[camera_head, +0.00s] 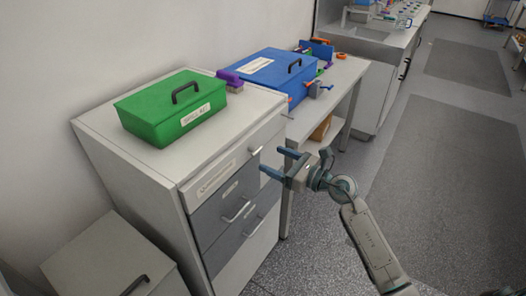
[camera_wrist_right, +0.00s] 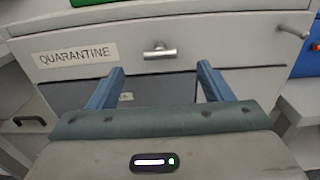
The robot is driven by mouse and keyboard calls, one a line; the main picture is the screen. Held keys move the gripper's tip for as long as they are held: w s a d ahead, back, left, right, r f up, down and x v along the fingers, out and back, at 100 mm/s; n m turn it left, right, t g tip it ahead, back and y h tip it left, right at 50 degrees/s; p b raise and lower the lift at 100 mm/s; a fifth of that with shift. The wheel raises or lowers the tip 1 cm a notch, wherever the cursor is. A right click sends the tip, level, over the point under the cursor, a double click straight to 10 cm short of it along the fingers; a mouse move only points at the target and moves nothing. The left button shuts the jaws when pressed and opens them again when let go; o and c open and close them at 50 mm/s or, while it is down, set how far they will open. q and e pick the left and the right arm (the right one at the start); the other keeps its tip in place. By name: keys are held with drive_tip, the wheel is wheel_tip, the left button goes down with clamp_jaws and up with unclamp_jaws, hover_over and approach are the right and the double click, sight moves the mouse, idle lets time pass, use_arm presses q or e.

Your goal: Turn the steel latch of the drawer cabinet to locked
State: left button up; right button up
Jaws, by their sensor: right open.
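The drawer cabinet (camera_head: 160,165) is white with grey lower drawers and stands at the left in the head view. Its steel latch (camera_head: 255,151) sits on the white top drawer front, to the right of a label. In the right wrist view the latch (camera_wrist_right: 160,51) lies roughly level, beside the "QUARANTINE" label (camera_wrist_right: 75,55). My right gripper (camera_head: 275,163) is open and empty, pointing at the top drawer front. In the right wrist view its blue fingers (camera_wrist_right: 160,80) are spread to either side below the latch, apart from it. My left gripper is not in view.
A green box (camera_head: 170,110) stands on the cabinet top. A blue box (camera_head: 270,72) and small tools are on the bench (camera_head: 345,72) behind. A lower white cabinet (camera_head: 105,255) is at bottom left. Open floor (camera_head: 440,170) lies to the right.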

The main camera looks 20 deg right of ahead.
sight(254, 150)
drive_tip(key=x, duration=0.4)
drive_tip(key=shift+w+a+p, duration=0.2)
drive_tip(key=shift+w+p, duration=0.05)
drive_tip(key=shift+p, duration=0.15)
drive_tip(key=c, duration=1)
